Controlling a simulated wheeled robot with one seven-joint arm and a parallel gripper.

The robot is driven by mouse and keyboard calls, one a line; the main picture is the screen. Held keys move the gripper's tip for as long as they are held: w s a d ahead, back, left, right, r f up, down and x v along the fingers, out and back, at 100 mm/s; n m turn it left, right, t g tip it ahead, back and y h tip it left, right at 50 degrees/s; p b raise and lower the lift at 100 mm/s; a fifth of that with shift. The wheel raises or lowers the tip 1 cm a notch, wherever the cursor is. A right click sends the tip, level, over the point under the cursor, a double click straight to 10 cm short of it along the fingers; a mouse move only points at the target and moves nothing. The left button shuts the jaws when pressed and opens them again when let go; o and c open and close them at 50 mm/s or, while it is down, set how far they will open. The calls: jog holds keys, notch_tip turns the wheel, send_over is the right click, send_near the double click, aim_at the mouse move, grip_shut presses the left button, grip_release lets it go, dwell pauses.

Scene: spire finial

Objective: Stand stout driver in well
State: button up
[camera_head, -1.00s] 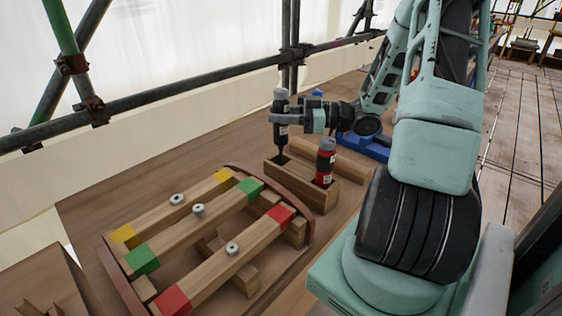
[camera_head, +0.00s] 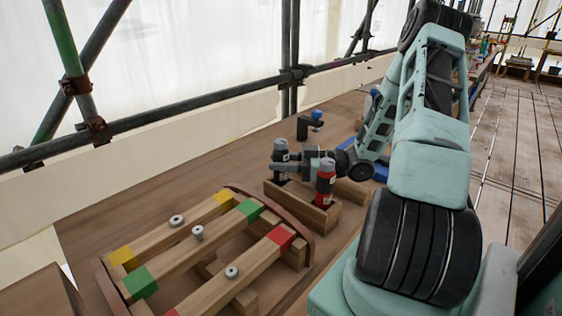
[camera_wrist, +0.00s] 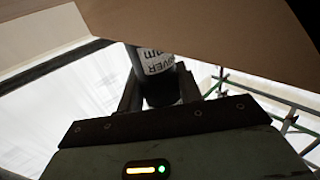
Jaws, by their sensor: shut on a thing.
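A grey-topped black driver (camera_head: 280,153) is upright at the left end of a wooden block (camera_head: 297,213). Its lower part is down in the block's left well, and the well's rim is largely hidden. My gripper (camera_head: 281,168) is shut on this driver just above the block. In the wrist view the driver (camera_wrist: 158,62), with a white label, sits between the two fingers. A red driver (camera_head: 325,186) with a grey top stands upright at the block's right end, close to my gripper.
A wooden frame (camera_head: 190,242) with yellow, green and red-marked bars and several metal knobs lies at the front left. A dark stand with a blue top (camera_head: 310,122) is behind the block. Scaffold tubes (camera_head: 200,108) run along the back.

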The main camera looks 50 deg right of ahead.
jog(key=shift+f, duration=0.2)
jog(key=o, duration=1.2)
jog(key=shift+r, duration=0.1)
jog(key=shift+b, duration=0.35)
jog(key=b+v, duration=0.2)
jog(key=v, duration=1.5)
jog(key=shift+s+d+r, duration=0.1)
jog(key=shift+s+r, duration=0.05)
jog(key=shift+s, duration=0.05)
